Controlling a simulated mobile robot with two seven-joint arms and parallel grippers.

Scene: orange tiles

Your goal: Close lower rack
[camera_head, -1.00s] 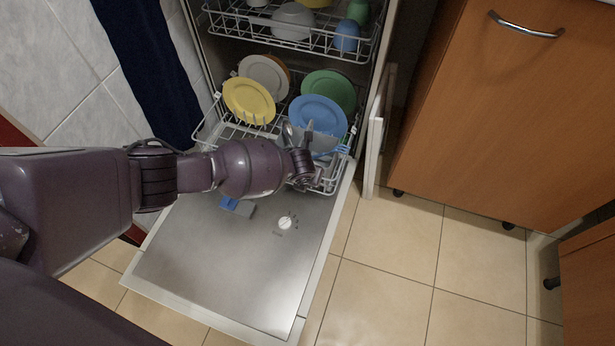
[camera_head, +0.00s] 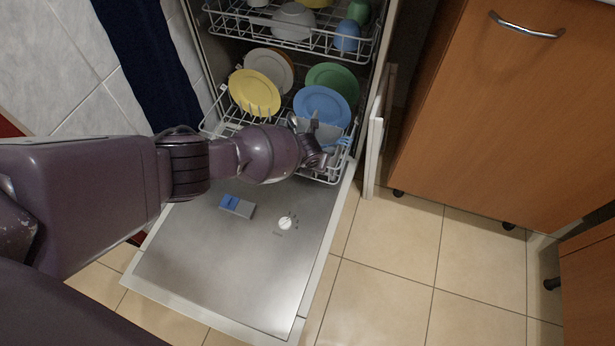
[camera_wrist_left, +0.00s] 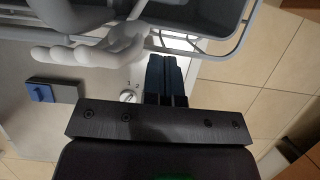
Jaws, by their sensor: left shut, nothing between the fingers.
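The lower rack (camera_head: 212,128) of the dishwasher is partly pulled out over the open door (camera_head: 200,270). It holds a yellow plate (camera_head: 254,93), a white plate (camera_head: 270,67), a blue plate (camera_head: 322,106), a green plate (camera_head: 336,80) and a grey cutlery basket (camera_head: 328,134). My left gripper (camera_head: 316,128) is at the rack's front right, by the basket. In the left wrist view its fingers (camera_wrist_left: 166,78) are together and empty, close to the rack's wire (camera_wrist_left: 212,57). Whether they touch it is unclear. My arm hides part of the rack's front. My right gripper is not in view.
The upper rack (camera_head: 290,38) holds bowls and cups. A detergent compartment with a blue catch (camera_head: 237,206) and a round dial (camera_head: 285,223) are on the door. A wooden cabinet (camera_head: 490,110) stands at the right. Tiled floor (camera_head: 390,260) is clear right of the door.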

